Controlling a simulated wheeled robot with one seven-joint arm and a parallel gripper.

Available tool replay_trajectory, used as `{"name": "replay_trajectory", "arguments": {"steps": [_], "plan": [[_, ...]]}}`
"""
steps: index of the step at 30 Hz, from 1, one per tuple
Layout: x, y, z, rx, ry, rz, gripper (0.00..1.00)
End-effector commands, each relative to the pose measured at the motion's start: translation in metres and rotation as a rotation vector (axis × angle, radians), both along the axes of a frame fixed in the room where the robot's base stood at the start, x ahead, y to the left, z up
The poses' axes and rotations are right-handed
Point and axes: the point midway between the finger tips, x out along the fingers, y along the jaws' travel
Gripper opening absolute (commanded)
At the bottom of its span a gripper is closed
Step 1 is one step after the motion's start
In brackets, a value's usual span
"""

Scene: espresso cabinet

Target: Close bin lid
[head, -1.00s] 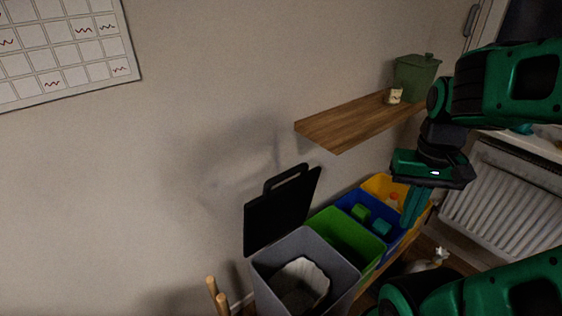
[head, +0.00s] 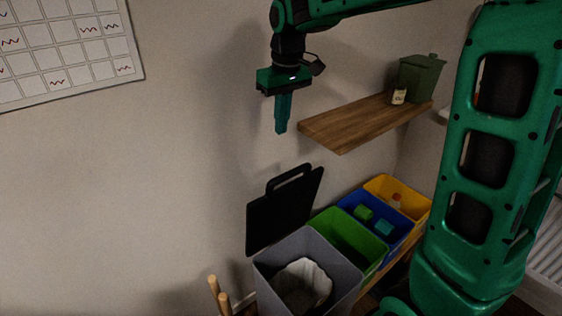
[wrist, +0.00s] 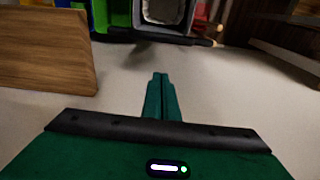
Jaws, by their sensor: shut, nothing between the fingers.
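The grey bin (head: 310,270) stands against the wall with a pale liner (head: 303,284) inside. Its black lid (head: 284,212) with a loop handle is open and stands up near the wall. My gripper (head: 281,130) is shut and empty, pointing down above the lid, apart from it. In the wrist view, my shut fingers (wrist: 161,78) point toward the wall area. The grey bin (wrist: 165,12) shows at the top edge there, with the dark lid edge (wrist: 170,38) below it.
Green (head: 345,240), blue (head: 366,224) and yellow (head: 412,203) bins stand in a row beside the grey bin. A wooden shelf (head: 350,125) with a green pot (head: 421,78) and a small jar (head: 399,97) juts out right of my gripper. Wooden posts (head: 217,292) stand left of the bin.

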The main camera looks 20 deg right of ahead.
Motion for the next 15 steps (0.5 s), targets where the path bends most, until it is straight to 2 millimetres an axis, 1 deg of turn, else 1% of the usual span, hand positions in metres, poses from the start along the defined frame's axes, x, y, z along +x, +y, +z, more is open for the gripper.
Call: {"name": "replay_trajectory", "arguments": {"steps": [2, 5, 8, 15], "plan": [[0.006, 0.007, -0.001, 0.003, -0.001, 0.018, 0.00], [0.008, 0.010, -0.008, 0.004, -0.002, 0.025, 0.00], [0.009, 0.009, -0.021, 0.004, 0.001, 0.024, 0.00], [0.013, 0.010, -0.065, 0.003, 0.001, 0.021, 0.00]]}}
